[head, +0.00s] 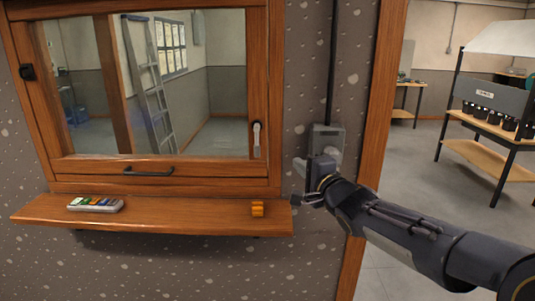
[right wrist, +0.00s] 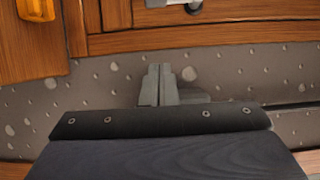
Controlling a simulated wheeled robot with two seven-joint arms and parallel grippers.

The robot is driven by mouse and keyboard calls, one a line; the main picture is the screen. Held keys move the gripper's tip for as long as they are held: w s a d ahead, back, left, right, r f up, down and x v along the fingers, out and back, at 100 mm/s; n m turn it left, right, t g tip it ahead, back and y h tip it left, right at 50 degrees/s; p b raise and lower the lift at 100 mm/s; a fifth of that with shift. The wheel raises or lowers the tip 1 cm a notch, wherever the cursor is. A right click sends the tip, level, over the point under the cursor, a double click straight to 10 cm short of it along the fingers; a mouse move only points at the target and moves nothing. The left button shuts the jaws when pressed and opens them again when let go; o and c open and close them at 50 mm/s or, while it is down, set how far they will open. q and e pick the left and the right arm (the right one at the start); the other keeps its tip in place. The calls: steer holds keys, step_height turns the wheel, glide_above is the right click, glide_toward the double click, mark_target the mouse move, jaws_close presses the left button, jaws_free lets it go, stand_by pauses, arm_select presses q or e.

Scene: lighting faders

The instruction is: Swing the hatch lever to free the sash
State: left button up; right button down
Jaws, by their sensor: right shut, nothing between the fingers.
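The hatch lever (head: 256,139) is a light grey handle standing upright on the right stile of the wooden hatch sash (head: 92,169). Part of the lever also shows at the top edge of the right wrist view (right wrist: 193,5). The sash has a dark pull handle (head: 149,172) on its bottom rail and appears closed. My right gripper (head: 300,165) is to the right of the hatch frame, lower than the lever and apart from it. In the right wrist view its fingers (right wrist: 160,85) are together and empty. My left gripper is not in view.
A wooden shelf (head: 180,212) juts out below the hatch. It carries a grey tray with coloured pieces (head: 95,204) and an orange block (head: 257,208). A grey wall box (head: 327,140) with a conduit is behind my right gripper. A doorway opens at the right.

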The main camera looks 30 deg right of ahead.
mark_target(257, 140)
steer(key=w, duration=0.5)
steer(key=w+d, duration=0.1)
steer(key=w, duration=0.2)
steer(key=shift+w+p, duration=0.25)
steer(key=shift+p, duration=0.1)
steer(key=w+a, duration=0.1)
steer(key=a, duration=0.1)
steer(key=shift+w+a+r, duration=0.1)
steer(key=shift+w+a, duration=0.25)
steer(key=shift+a, duration=0.3)
steer(key=shift+w+a, duration=0.2)
